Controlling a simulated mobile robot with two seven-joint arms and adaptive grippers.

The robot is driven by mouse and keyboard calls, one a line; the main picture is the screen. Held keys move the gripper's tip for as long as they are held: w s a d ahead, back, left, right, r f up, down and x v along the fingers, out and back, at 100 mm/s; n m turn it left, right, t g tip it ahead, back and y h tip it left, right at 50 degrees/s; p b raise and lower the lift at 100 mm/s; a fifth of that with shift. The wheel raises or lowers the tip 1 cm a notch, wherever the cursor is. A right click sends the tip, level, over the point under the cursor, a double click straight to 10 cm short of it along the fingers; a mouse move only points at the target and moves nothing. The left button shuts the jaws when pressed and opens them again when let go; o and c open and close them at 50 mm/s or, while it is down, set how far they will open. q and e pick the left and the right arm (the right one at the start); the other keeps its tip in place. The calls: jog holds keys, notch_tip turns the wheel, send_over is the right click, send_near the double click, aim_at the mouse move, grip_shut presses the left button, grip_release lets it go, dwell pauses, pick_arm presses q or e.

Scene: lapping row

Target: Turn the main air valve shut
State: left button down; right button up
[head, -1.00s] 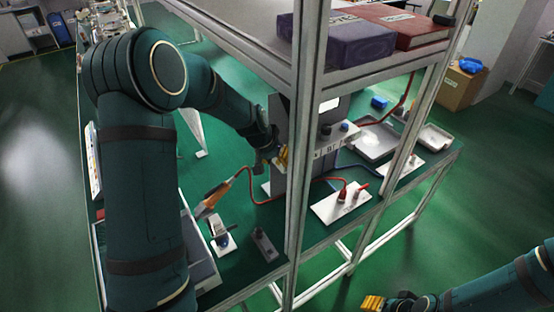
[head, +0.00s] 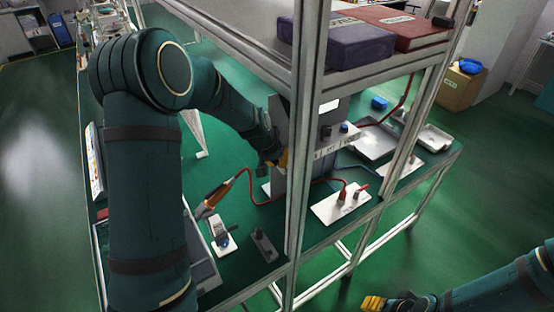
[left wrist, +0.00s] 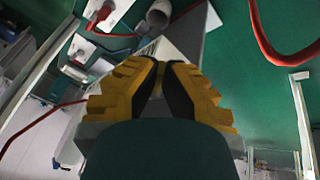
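My left gripper (head: 283,158) is at the near left face of the grey upright panel unit (head: 298,140), partly hidden by a shelf post. In the left wrist view its yellow fingers (left wrist: 162,72) are drawn together at the tips, with only a narrow gap. I see nothing clearly held. I cannot pick out the main air valve for certain; the gripper may hide it. A white plate with a red knob and red lever (head: 342,205) stands right of the panel unit. My right gripper (head: 374,303) is at the bottom edge, its fingers too small to judge.
Metal shelf posts (head: 306,120) stand in front of the bench, with purple and red binders (head: 343,40) above. A red hose (head: 262,200) runs from an orange-handled tool (head: 213,200) past the panel unit. Grey trays (head: 376,142) lie at the right.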

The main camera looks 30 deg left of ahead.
pick_arm(q)
jog(key=shift+w+d+f+n+y+p, duration=0.1)
jog(key=shift+d+n+y+p, duration=0.4)
jog(key=shift+n+p, duration=0.4)
jog(key=shift+w+d+n+y+p, duration=0.1)
jog(key=shift+d+n+y+p, duration=0.35)
jog(key=shift+n+p, duration=0.45)
jog(key=shift+s, duration=0.1)
jog(key=c, duration=1)
grip_release()
jog(key=s+r, duration=0.2)
jog(key=s, duration=1.1)
jog(key=shift+a+r, duration=0.2)
jog(key=shift+r, duration=0.2)
